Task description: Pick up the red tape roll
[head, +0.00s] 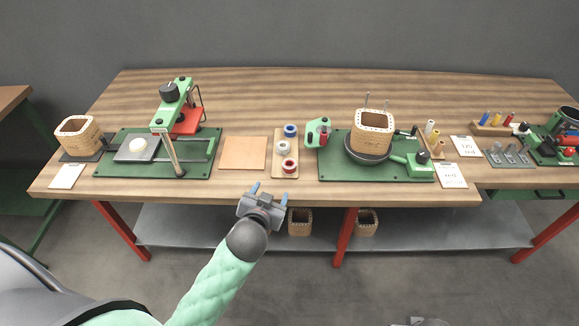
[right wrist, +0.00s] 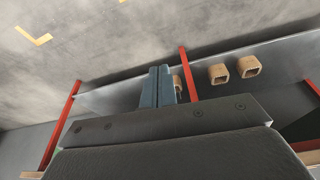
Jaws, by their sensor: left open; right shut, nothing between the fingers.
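The red tape roll (head: 289,165) lies at the near end of a small wooden board (head: 277,171), in line with a white roll (head: 283,148) and a blue roll (head: 290,130). My left gripper (head: 269,191) is open and empty in front of the table's near edge. In the picture it is just below and left of the red roll, apart from it. My right gripper (right wrist: 158,86) shows in the right wrist view, its fingers shut together with nothing between them. It is away from the tape rolls, which that view does not show.
A tan square pad (head: 242,153) lies left of the board. A green press fixture (head: 128,166) stands further left. Right of the board are a green tape dispenser (head: 318,132) and a green winding base (head: 337,169) with a wooden coil (head: 372,131). A shelf (head: 190,224) runs below.

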